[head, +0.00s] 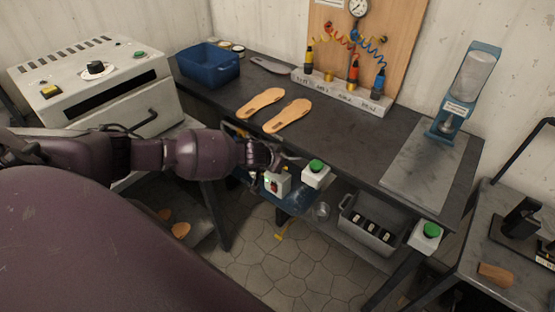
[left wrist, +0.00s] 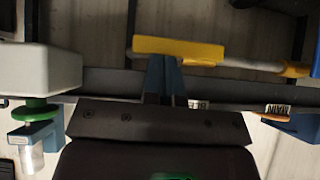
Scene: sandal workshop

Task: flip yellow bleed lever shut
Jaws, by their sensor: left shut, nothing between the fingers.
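The yellow lever (left wrist: 180,48) lies across the upper middle of the left wrist view, near a grey pipe. A partly covered label (left wrist: 197,104) reading "BLE" shows below it, upside down. My left gripper (head: 272,157) reaches in from the left at the bench's front edge in the head view. It is shut and empty. In the left wrist view its shut fingers (left wrist: 163,78) point up toward the lever; whether they touch it I cannot tell. In the head view I cannot make out the lever near the gripper. My right gripper is not in view.
A white box with a green button (head: 316,175) is close right of my left gripper. A red-switch box (head: 277,184) sits just below it. Sandal soles (head: 292,115) and a blue bin (head: 208,66) are on the bench. A grey crate (head: 368,229) stands on the shelf below.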

